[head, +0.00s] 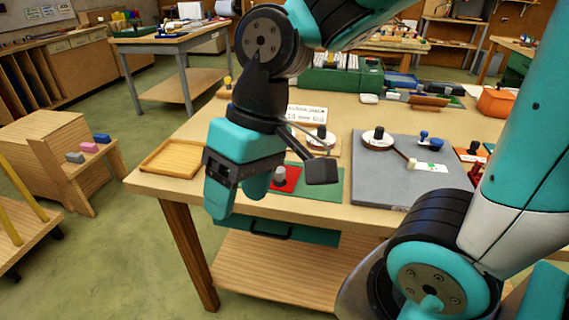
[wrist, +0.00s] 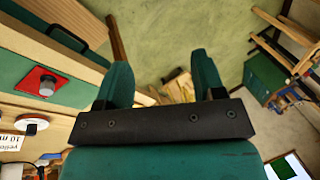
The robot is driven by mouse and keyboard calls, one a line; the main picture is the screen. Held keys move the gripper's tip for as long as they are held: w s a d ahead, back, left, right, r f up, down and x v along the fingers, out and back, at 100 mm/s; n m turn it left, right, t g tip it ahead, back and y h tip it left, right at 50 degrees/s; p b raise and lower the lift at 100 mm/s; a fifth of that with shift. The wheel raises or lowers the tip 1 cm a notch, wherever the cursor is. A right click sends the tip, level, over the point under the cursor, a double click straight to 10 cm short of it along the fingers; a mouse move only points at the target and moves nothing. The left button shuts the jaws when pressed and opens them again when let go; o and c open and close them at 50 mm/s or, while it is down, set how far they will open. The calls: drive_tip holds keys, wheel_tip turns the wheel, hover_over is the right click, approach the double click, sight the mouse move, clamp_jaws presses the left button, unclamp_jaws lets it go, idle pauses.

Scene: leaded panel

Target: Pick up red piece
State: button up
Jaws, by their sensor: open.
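The red piece (head: 292,177) is a flat red square with a grey knob (head: 280,174) on top. It lies on a green mat (head: 325,188) near the table's front edge. It also shows at the left of the wrist view (wrist: 36,74), away from my fingers. My gripper (head: 238,198) hangs by the front edge, left of the red piece in the head view, and partly covers that area. In the wrist view, my gripper's (wrist: 160,66) two fingers stand wide apart with nothing between them but floor and furniture behind.
A wooden tray (head: 172,157) lies at the table's left corner. A white disc with a black knob (head: 320,138) and a printed card (head: 307,113) stand behind the red piece. A grey board (head: 385,185) with several items lies to the right. A drawer handle (head: 270,231) is below the edge.

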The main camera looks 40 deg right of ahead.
drive_tip(key=w+d+r+m+p, duration=0.2)
drive_tip(key=w+d+m+p, duration=0.4)
drive_tip(key=w+d+m, duration=0.75)
drive_tip(key=w+d+f+m+p, duration=0.1)
drive_tip(key=d+f+m, duration=0.1)
drive_tip(key=d+m, duration=0.4)
drive_tip(key=w+d+f+m+p, duration=0.25)
drive_tip(key=d+m, duration=0.25)
drive_tip(key=d, duration=0.3)
drive_tip(key=p, duration=0.2)
hover_over(281, 169)
drive_tip(key=d, duration=0.2)
drive_tip(key=shift+n+t, duration=0.25)
drive_tip(key=shift+t, duration=0.15)
drive_tip(key=f, duration=0.9)
drive_tip(key=shift+s+f, duration=0.25)
drive_tip(key=shift+s, duration=0.1)
drive_tip(key=shift+p+x, duration=1.1)
drive_tip(key=shift+x, duration=2.05)
drive_tip(key=shift+w, duration=0.15)
drive_tip(key=c, duration=1)
